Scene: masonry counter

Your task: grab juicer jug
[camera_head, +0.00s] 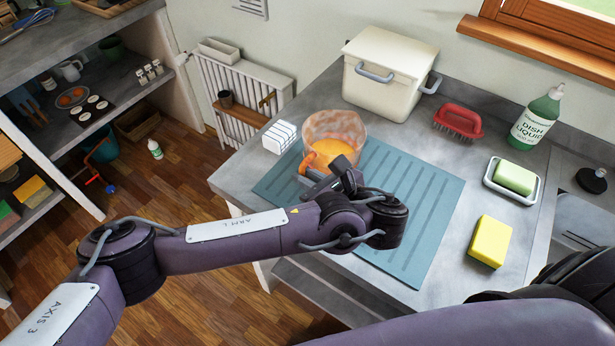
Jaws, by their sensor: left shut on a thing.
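The juicer jug (346,128) is a see-through jug with orange content and an orange handle. It stands upright at the far left part of the blue ribbed mat (425,190) on the counter. My left gripper (316,174) reaches the jug's near left side and is shut on its orange handle. The gripper's wrist hides the lower front of the jug, and the fingertips show only in small part. My right arm shows at the bottom right, but its gripper is out of view.
A cream bin (386,75) is behind. A red brush (458,121), green dish liquid bottle (537,120), soap dish (489,182) and yellow sponge (489,242) are to the right. The mat's right part is clear.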

